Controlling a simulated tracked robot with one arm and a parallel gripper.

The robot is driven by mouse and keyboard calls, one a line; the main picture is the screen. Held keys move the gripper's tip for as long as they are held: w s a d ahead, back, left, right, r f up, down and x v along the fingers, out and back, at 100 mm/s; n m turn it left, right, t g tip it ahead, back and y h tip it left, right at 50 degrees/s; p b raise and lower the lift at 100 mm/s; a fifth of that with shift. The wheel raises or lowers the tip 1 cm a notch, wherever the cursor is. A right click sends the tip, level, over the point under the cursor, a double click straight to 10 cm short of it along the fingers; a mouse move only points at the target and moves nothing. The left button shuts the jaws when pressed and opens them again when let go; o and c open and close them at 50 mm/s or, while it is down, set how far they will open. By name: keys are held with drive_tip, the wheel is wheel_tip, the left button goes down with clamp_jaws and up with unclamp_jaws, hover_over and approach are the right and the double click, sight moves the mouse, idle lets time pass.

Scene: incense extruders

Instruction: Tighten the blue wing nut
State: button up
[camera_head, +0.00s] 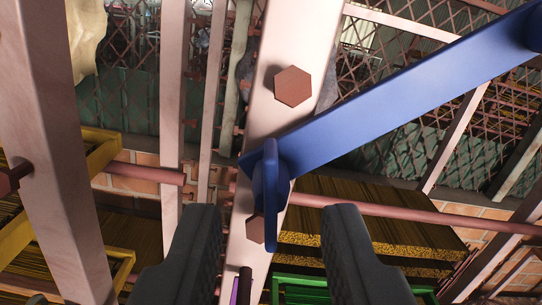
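The blue wing nut (271,190) shows in the head camera view just above the middle of the picture's lower half. It sits against a pale upright beam, close to the lower end of a long blue bar (400,98) that slants up to the right. My gripper (270,212) is open, with one dark finger on each side at the bottom of the picture. The wing nut lies between and slightly beyond the fingertips. Nothing is held, and I cannot tell whether the fingertips reach its depth.
The pale beam (285,50) carries a brown hex bolt (293,87) above the nut and another bolt (256,229) below it. A reddish rod (400,210) crosses behind. Stacked incense sticks (370,225), a green crate (300,290) and a yellow frame (103,155) stand beyond.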

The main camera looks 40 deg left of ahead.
drive_tip(key=shift+p+x, duration=0.6)
drive_tip(key=shift+x, duration=0.4)
drive_tip(key=shift+w, duration=0.15)
